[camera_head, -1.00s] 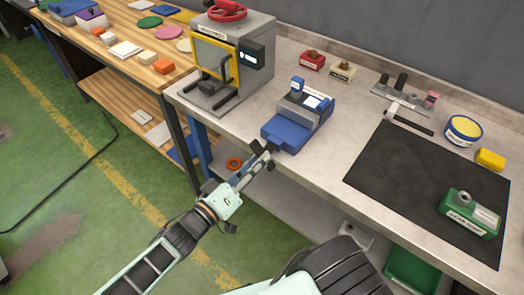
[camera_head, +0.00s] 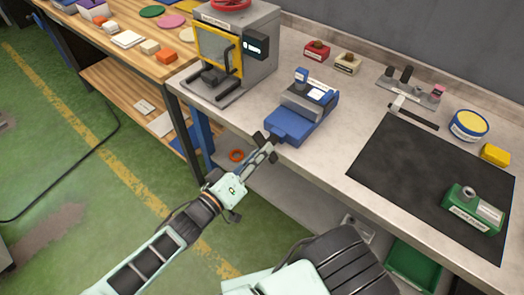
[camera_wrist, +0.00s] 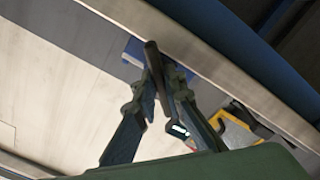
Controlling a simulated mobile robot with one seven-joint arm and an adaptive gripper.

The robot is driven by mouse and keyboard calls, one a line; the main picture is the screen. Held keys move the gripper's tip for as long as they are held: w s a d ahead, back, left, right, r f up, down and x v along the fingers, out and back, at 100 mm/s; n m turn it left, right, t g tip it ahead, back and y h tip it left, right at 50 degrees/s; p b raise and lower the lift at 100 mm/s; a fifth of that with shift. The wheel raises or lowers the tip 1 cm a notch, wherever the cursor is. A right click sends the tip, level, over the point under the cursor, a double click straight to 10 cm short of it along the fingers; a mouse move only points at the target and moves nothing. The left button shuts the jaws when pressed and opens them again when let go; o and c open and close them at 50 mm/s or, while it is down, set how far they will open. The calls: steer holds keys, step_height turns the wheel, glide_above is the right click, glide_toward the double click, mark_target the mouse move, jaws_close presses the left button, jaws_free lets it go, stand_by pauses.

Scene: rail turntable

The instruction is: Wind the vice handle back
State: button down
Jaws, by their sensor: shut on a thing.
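The blue vice (camera_head: 293,124) stands at the front edge of the grey bench, with a grey upper part and a white label. My gripper (camera_head: 265,147) is right at its front end, just off the bench edge. In the wrist view my gripper (camera_wrist: 161,82) is shut on the dark bar of the vice handle (camera_wrist: 152,58), which sticks out past the fingertips. A blue part of the vice (camera_wrist: 134,50) shows behind the fingers. In the head view the handle is mostly hidden by my fingers.
A grey machine with a yellow-framed window (camera_head: 217,50) stands left of the vice. A black mat (camera_head: 420,185) lies to the right, with a green block (camera_head: 472,212) on it. A lower shelf (camera_head: 265,185) holds an orange ring (camera_head: 237,155).

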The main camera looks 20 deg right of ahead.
steer(key=shift+r, duration=0.1)
steer(key=m+p, duration=0.5)
steer(key=m, duration=0.9)
steer(key=m+p, duration=0.4)
steer(key=m, duration=1)
steer(key=shift+w+a+p, duration=0.15)
steer(key=shift+w+p, duration=0.05)
steer(key=shift+p, duration=0.15)
stand_by(1.3)
stand_by(0.4)
steer(key=c, duration=2)
jaws_free()
